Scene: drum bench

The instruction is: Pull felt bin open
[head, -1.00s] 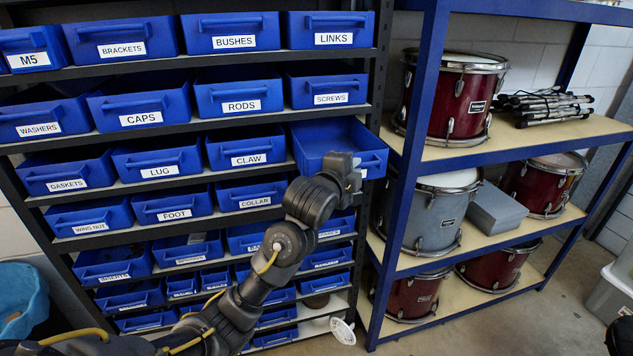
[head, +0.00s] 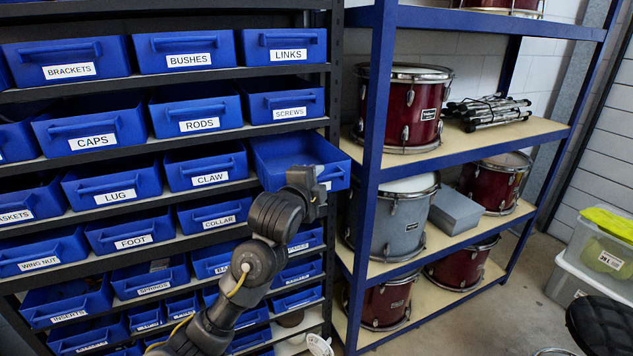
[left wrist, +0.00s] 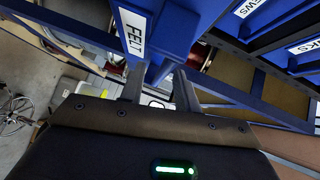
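The felt bin (head: 300,152) is a blue open-topped bin at the right end of its shelf row, right of the CLAW bin. It stands out well past its neighbours and looks empty inside. Its FELT label (left wrist: 133,36) is readable in the left wrist view. My left gripper (head: 324,190) is at the bin's front, partly covering it. My right gripper is out of view.
Rows of labelled blue bins fill the black rack, with the SCREWS bin (head: 283,102) just above. A blue-framed shelf (head: 367,200) holding drums stands close on the right. Clear floor (head: 500,315) lies at the lower right, before lidded storage boxes (head: 600,255).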

